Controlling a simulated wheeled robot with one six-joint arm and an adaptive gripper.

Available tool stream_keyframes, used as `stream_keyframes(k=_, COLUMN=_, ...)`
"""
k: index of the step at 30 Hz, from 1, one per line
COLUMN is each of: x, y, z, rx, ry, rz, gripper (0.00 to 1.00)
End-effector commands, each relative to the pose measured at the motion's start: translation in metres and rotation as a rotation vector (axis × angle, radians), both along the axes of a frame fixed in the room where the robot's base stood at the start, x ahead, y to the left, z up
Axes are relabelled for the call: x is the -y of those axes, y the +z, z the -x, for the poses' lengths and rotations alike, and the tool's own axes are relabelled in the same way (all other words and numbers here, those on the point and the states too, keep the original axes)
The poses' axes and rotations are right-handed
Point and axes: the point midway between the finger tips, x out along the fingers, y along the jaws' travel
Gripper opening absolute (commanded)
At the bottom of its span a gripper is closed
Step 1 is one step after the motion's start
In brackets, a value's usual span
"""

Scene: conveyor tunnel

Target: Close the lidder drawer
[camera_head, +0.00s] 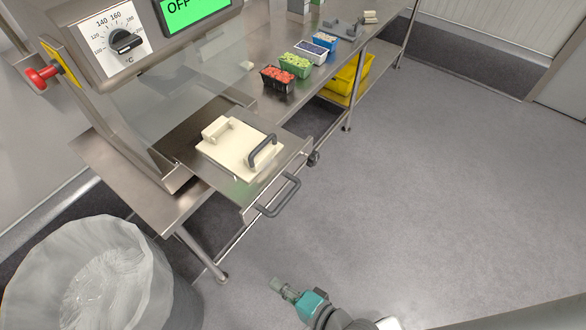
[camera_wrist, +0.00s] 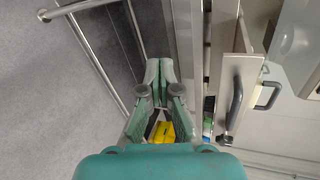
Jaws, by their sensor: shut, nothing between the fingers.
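The lidder drawer (camera_head: 253,199) is pulled out of the steel machine. A grey bar handle (camera_head: 280,197) sits on its front. On the drawer lies a cream block (camera_head: 238,150) with a dark handle on top. My gripper (camera_head: 285,288) is low in the head view, in front of the drawer and apart from its handle. In the wrist view my gripper (camera_wrist: 159,70) has its fingers together and empty.
The machine's dial panel (camera_head: 122,40) and red button (camera_head: 40,76) are at upper left. Small coloured food bins (camera_head: 296,66) stand on the steel table behind the drawer. A lined bin (camera_head: 95,275) stands at lower left. The grey floor (camera_head: 430,190) at right is clear.

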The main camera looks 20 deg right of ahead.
Motion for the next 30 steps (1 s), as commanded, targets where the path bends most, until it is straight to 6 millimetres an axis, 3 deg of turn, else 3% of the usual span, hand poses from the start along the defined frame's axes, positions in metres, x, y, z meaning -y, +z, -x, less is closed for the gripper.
stream_keyframes(k=3, x=0.039, y=0.004, z=0.033, rx=0.087, ry=-0.036, rz=0.247, gripper=0.00)
stream_keyframes(k=9, x=0.084, y=0.024, z=0.075, rx=0.204, ry=-0.050, rz=0.614, gripper=0.00)
stream_keyframes(k=21, x=0.124, y=0.056, z=0.120, rx=0.265, ry=-0.054, rz=1.007, gripper=0.00)
stream_keyframes(k=30, x=0.141, y=0.047, z=0.123, rx=0.167, ry=-0.137, rz=0.982, gripper=0.00)
